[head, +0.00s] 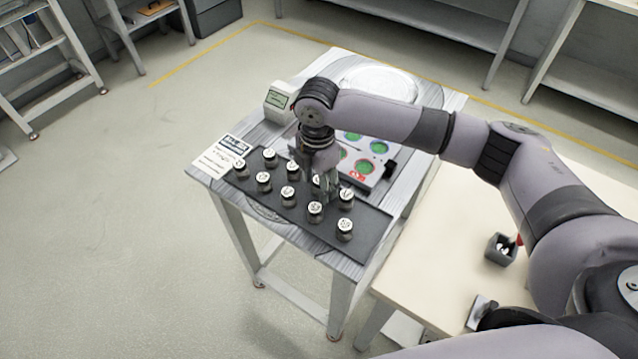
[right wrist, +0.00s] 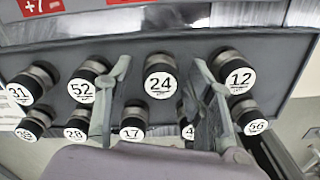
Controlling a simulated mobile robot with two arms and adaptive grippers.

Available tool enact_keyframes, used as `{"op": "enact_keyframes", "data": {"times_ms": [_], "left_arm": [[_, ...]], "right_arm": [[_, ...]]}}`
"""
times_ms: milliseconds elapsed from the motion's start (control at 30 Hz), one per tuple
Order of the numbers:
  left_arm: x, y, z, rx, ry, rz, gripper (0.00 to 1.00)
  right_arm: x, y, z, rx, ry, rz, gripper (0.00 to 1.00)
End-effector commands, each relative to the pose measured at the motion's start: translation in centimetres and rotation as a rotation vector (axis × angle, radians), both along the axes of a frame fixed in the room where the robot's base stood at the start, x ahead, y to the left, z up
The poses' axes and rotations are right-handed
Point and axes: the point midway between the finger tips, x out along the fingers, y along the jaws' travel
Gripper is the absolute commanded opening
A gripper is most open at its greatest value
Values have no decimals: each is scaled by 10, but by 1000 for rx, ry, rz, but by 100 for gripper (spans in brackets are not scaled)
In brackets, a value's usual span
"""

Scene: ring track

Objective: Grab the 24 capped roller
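The roller with the 24 cap (right wrist: 160,75) stands in the row nearer the board in the right wrist view, between the 52 roller (right wrist: 86,80) and the 12 roller (right wrist: 236,74). My right gripper (right wrist: 163,75) is open, with one finger on each side of the 24 roller. I cannot tell whether the fingers touch it. In the head view my right gripper (head: 325,192) points down among the rollers and partly hides that row. My left gripper is not in view.
Other capped rollers, such as 31 (right wrist: 25,86), 28 (right wrist: 76,125) and 17 (right wrist: 133,120), stand close by on a dark mat (head: 372,238). A board with green circles (head: 378,147) lies behind. A small box with a screen (head: 279,100) stands at the far left.

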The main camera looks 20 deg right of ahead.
Motion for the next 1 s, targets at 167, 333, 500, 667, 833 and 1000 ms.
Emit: {"op": "enact_keyframes", "data": {"times_ms": [167, 333, 500, 667, 833, 1000], "left_arm": [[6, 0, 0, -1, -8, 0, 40], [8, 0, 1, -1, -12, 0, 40], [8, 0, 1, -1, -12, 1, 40], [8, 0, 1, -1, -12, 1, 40], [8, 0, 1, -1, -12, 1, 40], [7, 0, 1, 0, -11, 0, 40]], "right_arm": [[0, 0, 0, 0, -1, 0, 35], [0, 0, 1, 0, -1, 0, 24], [0, 0, 1, 0, -1, 0, 12], [0, 0, 1, 0, -1, 0, 2], [0, 0, 1, 0, -1, 0, 0], [0, 0, 2, 1, -2, 0, 0]]}}
